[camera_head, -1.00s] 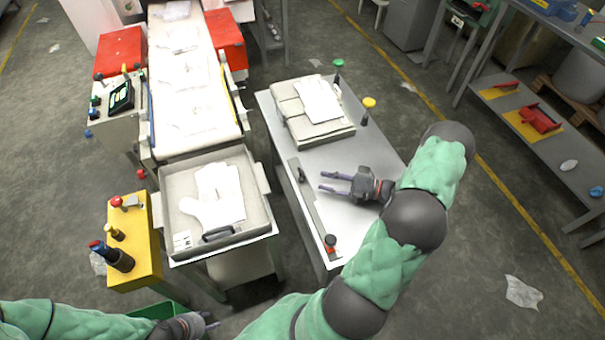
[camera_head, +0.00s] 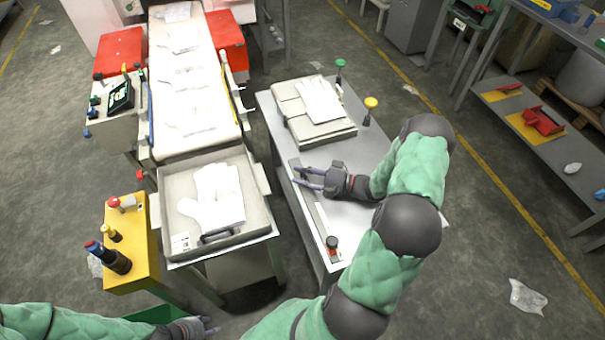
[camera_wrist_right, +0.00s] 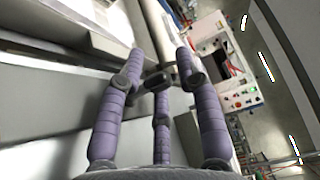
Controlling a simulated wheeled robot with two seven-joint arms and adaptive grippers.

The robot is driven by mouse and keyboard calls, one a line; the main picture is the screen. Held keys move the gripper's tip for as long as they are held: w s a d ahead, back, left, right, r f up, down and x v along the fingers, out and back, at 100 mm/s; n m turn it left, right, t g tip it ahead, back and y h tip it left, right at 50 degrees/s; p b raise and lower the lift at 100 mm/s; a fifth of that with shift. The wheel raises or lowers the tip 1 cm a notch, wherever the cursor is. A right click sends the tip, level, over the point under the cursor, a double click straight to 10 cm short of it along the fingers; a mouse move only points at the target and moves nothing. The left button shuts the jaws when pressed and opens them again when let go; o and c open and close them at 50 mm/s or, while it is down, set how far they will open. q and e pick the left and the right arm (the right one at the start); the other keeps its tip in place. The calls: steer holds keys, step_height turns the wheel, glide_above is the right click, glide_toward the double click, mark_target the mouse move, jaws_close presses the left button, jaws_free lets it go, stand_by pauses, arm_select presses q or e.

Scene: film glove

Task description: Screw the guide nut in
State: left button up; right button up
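A long grey metal guide bar (camera_head: 323,218) lies along the left edge of the metal table (camera_head: 372,150). A black knob with an orange-red part (camera_head: 332,243) stands at its near end. I cannot tell for certain which part is the guide nut. My left gripper (camera_head: 212,326) is low at the bottom edge, fingers slightly apart, empty.
A tray with a white glove (camera_head: 176,210) stands left of the table, before a conveyor (camera_head: 190,85). A stack with white film (camera_head: 290,105) lies at the table's back. A green knob (camera_head: 340,64) and a yellow knob (camera_head: 370,103) stand near it. A yellow stand (camera_head: 140,262) is left.

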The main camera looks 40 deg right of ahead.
jaws_close()
steer(key=shift+r+m+t+h+p, duration=0.25)
steer(key=shift+m+t+h+p, duration=0.2)
steer(key=shift+p, duration=0.8)
steer(key=shift+f+m+t+h+p, duration=0.15)
steer(key=shift+m+t+h+p, duration=0.2)
steer(key=shift+m+h+p, duration=0.35)
steer(key=shift+h, duration=0.25)
steer(key=shift+o, duration=2)
jaws_free()
steer(key=shift+f, duration=0.1)
steer(key=shift+s+d, duration=0.1)
steer(key=shift+s, duration=0.15)
steer(key=v, duration=1.1)
steer(key=shift+s, duration=0.25)
